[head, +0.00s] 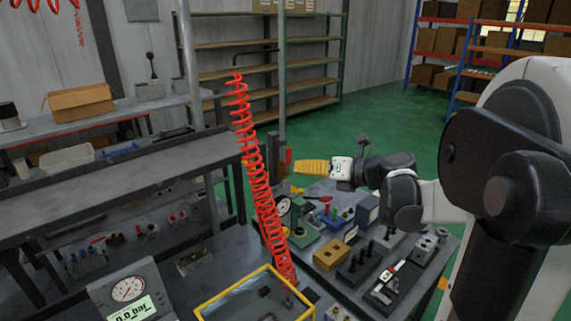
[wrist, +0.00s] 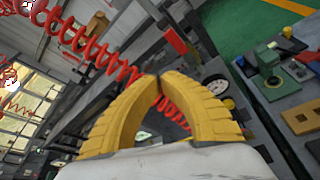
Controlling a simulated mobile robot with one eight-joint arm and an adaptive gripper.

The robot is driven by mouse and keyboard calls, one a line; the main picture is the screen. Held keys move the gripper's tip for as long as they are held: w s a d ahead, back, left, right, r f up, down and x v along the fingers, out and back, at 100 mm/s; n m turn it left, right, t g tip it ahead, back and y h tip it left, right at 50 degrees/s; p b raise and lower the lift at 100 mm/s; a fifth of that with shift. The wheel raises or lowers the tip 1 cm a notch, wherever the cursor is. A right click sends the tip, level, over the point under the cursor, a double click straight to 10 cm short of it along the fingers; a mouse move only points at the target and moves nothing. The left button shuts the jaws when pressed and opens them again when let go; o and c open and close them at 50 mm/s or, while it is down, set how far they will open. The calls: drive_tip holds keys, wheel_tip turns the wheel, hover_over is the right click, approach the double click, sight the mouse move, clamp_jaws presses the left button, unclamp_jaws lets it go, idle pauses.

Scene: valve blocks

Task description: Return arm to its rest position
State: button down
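My gripper (head: 298,166) is in the middle of the head view, held out above the right-hand bench and pointing left. Its yellow ribbed fingers also show in the wrist view (wrist: 159,82), where the tips meet. Nothing is held between them; the gap behind the tips shows only background. My arm reaches in from the right side of the head view.
A red coiled hose (head: 261,190) hangs just left of my gripper. Below are valve blocks, including a tan block (head: 333,254), a dial gauge (head: 284,206) and a yellow-rimmed bin (head: 255,295). Green floor (head: 370,125) lies open behind.

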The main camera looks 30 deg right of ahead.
drive_tip(key=shift+s+d, duration=0.2)
drive_tip(key=shift+s, duration=0.6)
drive_tip(key=shift+a, duration=0.1)
